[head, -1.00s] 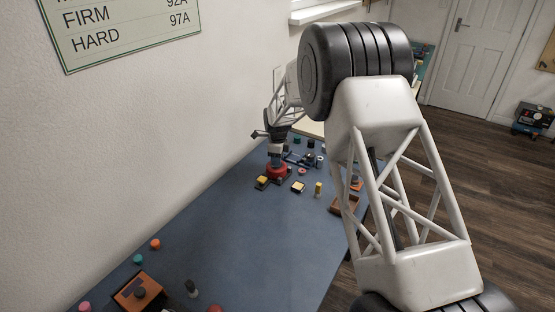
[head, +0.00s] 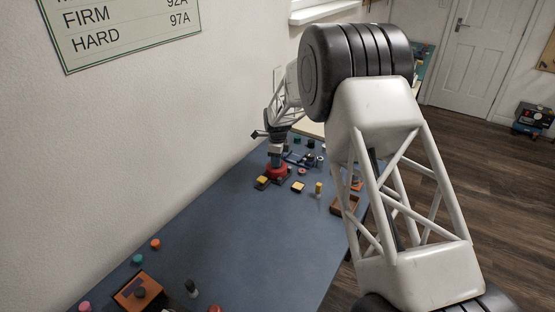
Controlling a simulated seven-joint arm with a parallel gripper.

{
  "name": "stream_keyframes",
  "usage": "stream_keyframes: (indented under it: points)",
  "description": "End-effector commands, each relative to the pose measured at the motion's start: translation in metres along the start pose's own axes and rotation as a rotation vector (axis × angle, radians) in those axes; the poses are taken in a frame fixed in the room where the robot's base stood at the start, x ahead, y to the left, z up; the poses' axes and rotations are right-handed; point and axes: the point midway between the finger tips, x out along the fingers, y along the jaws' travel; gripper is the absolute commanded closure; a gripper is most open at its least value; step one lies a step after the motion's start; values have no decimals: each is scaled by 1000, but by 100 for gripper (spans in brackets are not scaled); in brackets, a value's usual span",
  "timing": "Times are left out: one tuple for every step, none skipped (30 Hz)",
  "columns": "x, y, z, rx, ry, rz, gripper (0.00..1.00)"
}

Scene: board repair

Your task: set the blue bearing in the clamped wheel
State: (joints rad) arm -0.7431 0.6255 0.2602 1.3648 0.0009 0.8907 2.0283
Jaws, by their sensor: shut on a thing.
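The red wheel (head: 277,170) stands at the far end of the blue table, next to the left wall, with yellow-topped clamp blocks beside it. My gripper (head: 275,160) is directly above the wheel, pointing down, its tips at or just over the wheel's top. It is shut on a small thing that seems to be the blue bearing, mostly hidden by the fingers. Whether the bearing touches the wheel or sits inside it is too small to tell.
Close to the right are a yellow-topped block (head: 298,187), a yellow bottle (head: 318,189) and a brown tray (head: 345,204). Several small dark parts lie behind. An orange box (head: 138,294) stands at the near left. The table's middle (head: 245,240) is clear.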

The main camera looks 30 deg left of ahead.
Motion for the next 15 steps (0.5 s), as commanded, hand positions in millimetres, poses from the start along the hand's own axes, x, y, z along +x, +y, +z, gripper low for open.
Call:
stream_keyframes:
  points:
    - [0,0,0,0,0,0,90]
    - [1,0,0,0,0,0,90]
    - [1,0,0,0,0,0,90]
    - [1,0,0,0,0,0,90]
    - [2,0,0,0,0,0,90]
    - [2,0,0,0,0,0,90]
    - [3,0,0,0,0,0,90]
    - [3,0,0,0,0,0,90]
    - [4,0,0,0,0,0,90]
    - [4,0,0,0,0,0,90]
    - [4,0,0,0,0,0,90]
    - [5,0,0,0,0,0,90]
    - [6,0,0,0,0,0,90]
    - [6,0,0,0,0,0,90]
    - [6,0,0,0,0,0,90]
